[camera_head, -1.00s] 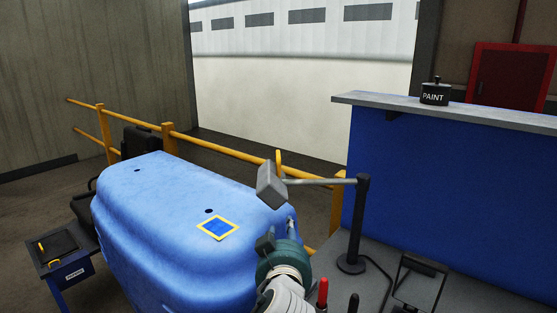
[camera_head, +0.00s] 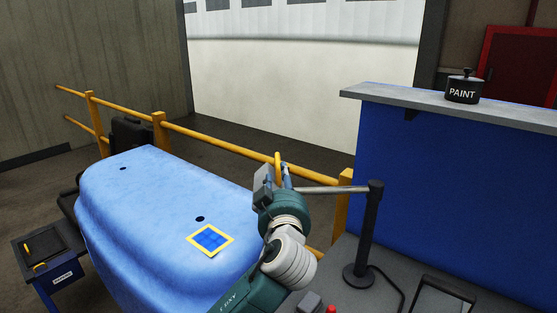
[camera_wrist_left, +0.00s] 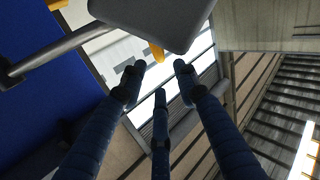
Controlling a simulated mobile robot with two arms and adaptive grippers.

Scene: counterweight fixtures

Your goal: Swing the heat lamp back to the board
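The heat lamp's grey head (camera_head: 262,182) sits at the end of a thin metal arm (camera_head: 338,189) on a black post (camera_head: 367,235). A yellow handle (camera_head: 278,161) projects from the head. My left gripper (camera_head: 287,174) is at the head, and partly hides it. In the left wrist view the blue fingers (camera_wrist_left: 160,77) are spread apart, with the lamp head (camera_wrist_left: 152,18) and the handle tip (camera_wrist_left: 156,52) just ahead of them. I cannot tell whether they touch. A tall blue panel (camera_head: 430,185) stands behind the post. My right gripper is out of view.
A blue car-body part (camera_head: 155,205) with a yellow-framed square (camera_head: 211,240) lies left of my arm. A yellow railing (camera_head: 222,139) runs behind it. A paint pot (camera_head: 463,90) stands on the grey ledge (camera_head: 400,96). A small dark-topped stand (camera_head: 42,247) is at lower left.

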